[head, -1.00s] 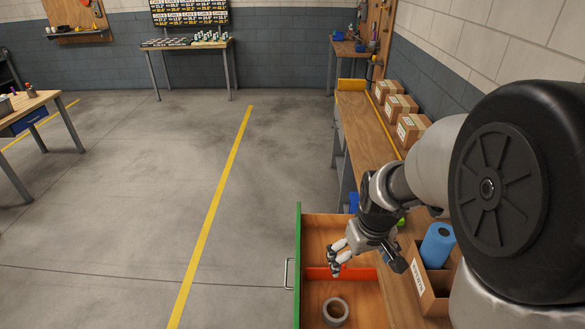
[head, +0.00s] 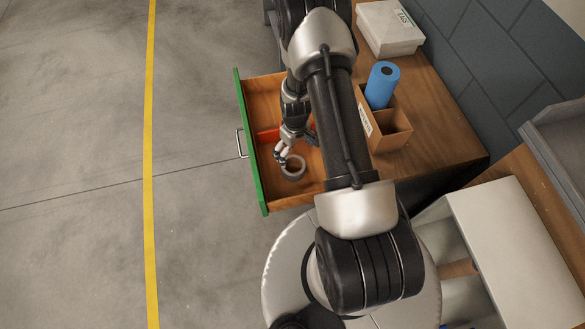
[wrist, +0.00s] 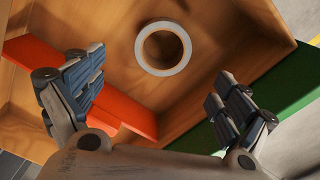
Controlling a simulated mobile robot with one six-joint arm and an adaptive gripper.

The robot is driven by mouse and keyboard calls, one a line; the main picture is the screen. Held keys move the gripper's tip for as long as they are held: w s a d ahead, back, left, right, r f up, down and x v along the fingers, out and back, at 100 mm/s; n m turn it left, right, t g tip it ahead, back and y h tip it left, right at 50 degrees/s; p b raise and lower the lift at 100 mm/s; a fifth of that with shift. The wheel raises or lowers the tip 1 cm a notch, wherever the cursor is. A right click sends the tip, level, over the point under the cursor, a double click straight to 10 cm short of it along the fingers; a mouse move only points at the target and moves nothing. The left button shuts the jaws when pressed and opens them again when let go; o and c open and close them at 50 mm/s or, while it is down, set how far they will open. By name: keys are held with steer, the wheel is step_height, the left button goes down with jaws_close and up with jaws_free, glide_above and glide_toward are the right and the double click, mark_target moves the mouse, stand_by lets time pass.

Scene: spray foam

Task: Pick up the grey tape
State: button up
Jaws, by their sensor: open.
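The grey tape (head: 293,168) is a round roll lying flat in the near compartment of the open drawer. In the wrist view the tape (wrist: 164,48) shows as a ring with a light grey rim, ahead of the fingertips and between their lines. My gripper (head: 281,156) is open and empty, above the drawer and close to the tape. In the wrist view my gripper (wrist: 155,88) has its two fingers wide apart, with nothing between them. In the head view the fingers cover part of the tape's far left edge.
The wooden drawer has a green front (head: 250,142) and an orange-red divider (head: 268,134), also seen in the wrist view (wrist: 100,95).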

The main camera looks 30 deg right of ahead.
steer(key=b, duration=0.2)
glide_above(293, 171)
steer(key=f, duration=0.6)
steer(key=shift+d+f, duration=0.25)
steer(key=shift+d, duration=0.1)
steer(key=f, duration=0.1)
steer(key=f+b, duration=0.1)
steer(key=f, duration=0.1)
steer(key=f+b, duration=0.1)
steer(key=f, duration=0.1)
steer(key=shift+a+f, duration=0.2)
steer(key=shift+a, duration=0.1)
steer(key=shift+r, duration=0.1)
steer(key=shift+c, duration=0.4)
steer(key=c, duration=1.2)
